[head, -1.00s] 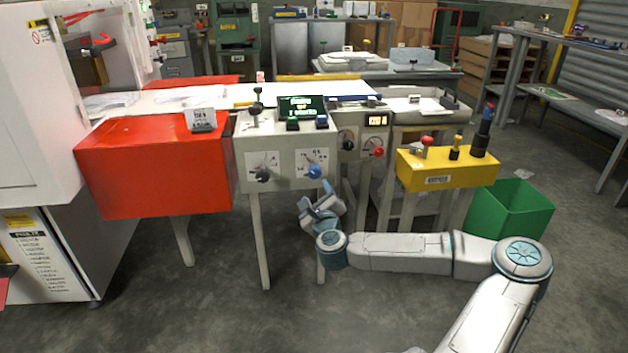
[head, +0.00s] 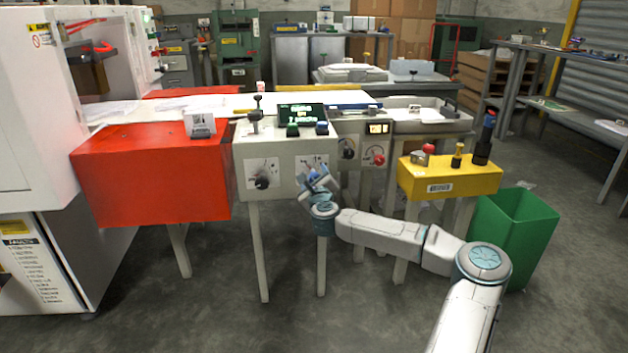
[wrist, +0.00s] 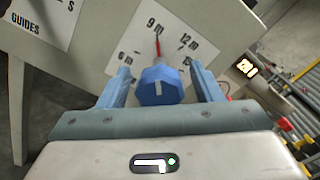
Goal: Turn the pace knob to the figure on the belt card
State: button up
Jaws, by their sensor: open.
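The blue knob (wrist: 160,84) sits on a white dial plate (wrist: 139,42) in the wrist view, with marks reading 6 m, 9 m, 12 m and a partly hidden one. A red pointer line stands near 9 m. My gripper (wrist: 160,88) is open, with one blue finger on each side of the knob; I cannot tell if they touch it. In the head view my gripper (head: 316,182) is in front of the grey control box (head: 290,215) and hides the blue knob. A small card (head: 201,124) stands on the red box; its writing is too small to read.
A black knob (head: 262,182) is on the same panel to the left. A dark screen (head: 300,114), green and blue buttons and a lever are on top. A red knob (head: 378,159) is to the right. A yellow box (head: 450,178) and green bin (head: 512,240) stand further right.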

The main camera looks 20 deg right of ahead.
jog(key=shift+w+d, duration=0.15)
jog(key=shift+w, duration=0.25)
jog(key=c, duration=1)
